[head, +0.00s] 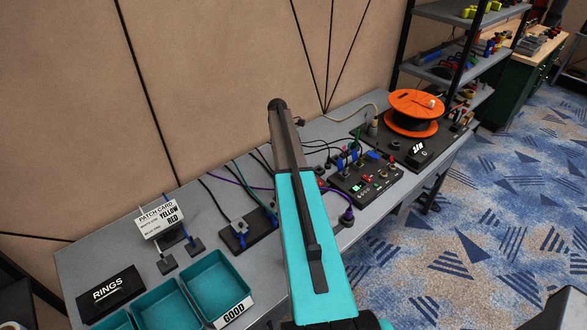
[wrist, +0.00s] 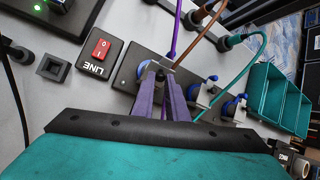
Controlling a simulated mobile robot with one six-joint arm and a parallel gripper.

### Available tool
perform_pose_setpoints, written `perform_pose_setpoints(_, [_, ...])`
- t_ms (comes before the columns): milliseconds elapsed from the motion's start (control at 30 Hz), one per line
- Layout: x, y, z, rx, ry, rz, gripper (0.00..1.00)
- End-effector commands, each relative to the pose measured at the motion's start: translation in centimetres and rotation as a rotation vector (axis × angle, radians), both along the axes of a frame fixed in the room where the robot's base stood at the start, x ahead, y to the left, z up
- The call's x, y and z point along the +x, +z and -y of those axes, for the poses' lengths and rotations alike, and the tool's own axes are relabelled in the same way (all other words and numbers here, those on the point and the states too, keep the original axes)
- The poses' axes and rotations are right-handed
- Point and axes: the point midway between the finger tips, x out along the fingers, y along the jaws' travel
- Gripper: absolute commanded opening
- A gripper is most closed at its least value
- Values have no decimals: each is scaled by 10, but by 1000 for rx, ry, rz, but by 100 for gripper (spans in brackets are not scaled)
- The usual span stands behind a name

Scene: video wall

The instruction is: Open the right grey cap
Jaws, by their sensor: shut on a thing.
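In the wrist view my gripper (wrist: 162,80) has its fingers closed on the grey cap (wrist: 146,68) at the left end of a dark socket box (wrist: 125,76). In the head view my arm hides the gripper and the held cap. The box (head: 262,238) shows there with a grey cap (head: 238,223) and blue part at its left portion.
A red LINE switch (wrist: 101,48) stands beside the box. Purple, brown and green cables run close behind the fingers. Teal trays (head: 219,284), a patch card (head: 160,219), a button panel (head: 366,180) and an orange reel (head: 417,103) share the bench.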

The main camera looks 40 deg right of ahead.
Motion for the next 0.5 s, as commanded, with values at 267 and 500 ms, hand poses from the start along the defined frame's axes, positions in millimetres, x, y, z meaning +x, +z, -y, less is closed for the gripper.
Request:
perform_pose_setpoints(267, [0, -1, -1, 1, 1, -1, 0])
perform_pose_setpoints(500, [0, -1, -1, 1, 1, -1, 30])
